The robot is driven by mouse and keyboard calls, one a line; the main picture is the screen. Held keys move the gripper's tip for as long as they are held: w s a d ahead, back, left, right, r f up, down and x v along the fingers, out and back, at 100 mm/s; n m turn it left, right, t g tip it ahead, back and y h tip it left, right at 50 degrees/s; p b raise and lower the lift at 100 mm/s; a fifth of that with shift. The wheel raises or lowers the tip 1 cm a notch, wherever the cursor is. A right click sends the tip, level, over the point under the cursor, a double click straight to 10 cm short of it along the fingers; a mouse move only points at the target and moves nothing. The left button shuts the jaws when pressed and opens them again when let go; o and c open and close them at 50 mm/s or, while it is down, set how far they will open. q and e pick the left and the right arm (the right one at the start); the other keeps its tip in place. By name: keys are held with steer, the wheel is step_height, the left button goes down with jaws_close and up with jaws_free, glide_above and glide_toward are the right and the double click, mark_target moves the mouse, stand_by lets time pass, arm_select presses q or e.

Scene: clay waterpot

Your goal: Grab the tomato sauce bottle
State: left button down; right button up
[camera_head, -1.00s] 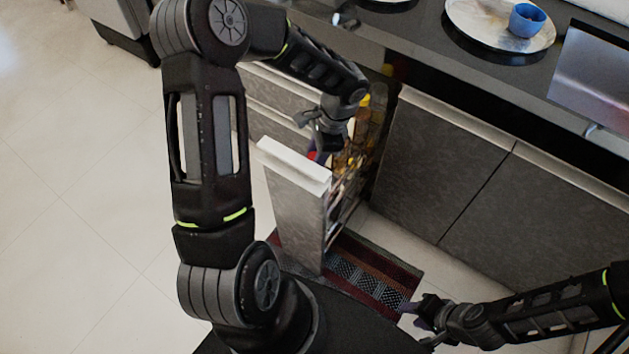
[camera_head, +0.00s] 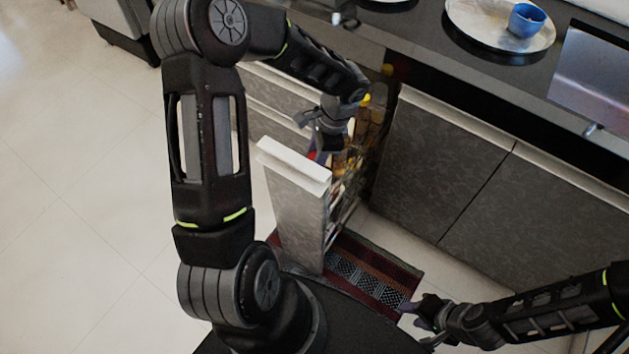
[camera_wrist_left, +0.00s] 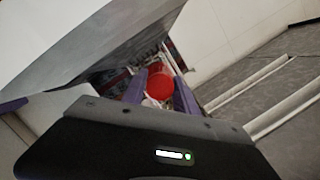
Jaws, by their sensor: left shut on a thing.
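The tomato sauce bottle is the red round thing (camera_wrist_left: 158,88) between the purple fingers of my left gripper (camera_wrist_left: 160,92) in the left wrist view. The fingers are shut on its sides. In the head view my left gripper (camera_head: 317,152) reaches down into the narrow pull-out drawer, behind its front panel. Only a small bit of red shows there, and most of the bottle is hidden. My right gripper (camera_head: 418,324) is at the lower right, empty, with its fingers apart.
The open pull-out drawer (camera_head: 296,210) has a tall grey front and holds several bottles and jars (camera_head: 362,135). Closed cabinets (camera_head: 440,165) stand to its right. A patterned rug (camera_head: 370,280) lies below. A plate (camera_head: 480,22) with a blue cup (camera_head: 526,20) is on the counter.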

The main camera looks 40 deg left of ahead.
arm_select(q)
steer(key=shift+r, duration=0.1)
step_height(320, 180, up, 10)
steer(key=shift+f+p, duration=0.1)
steer(key=shift+p, duration=0.6)
stand_by(0.5)
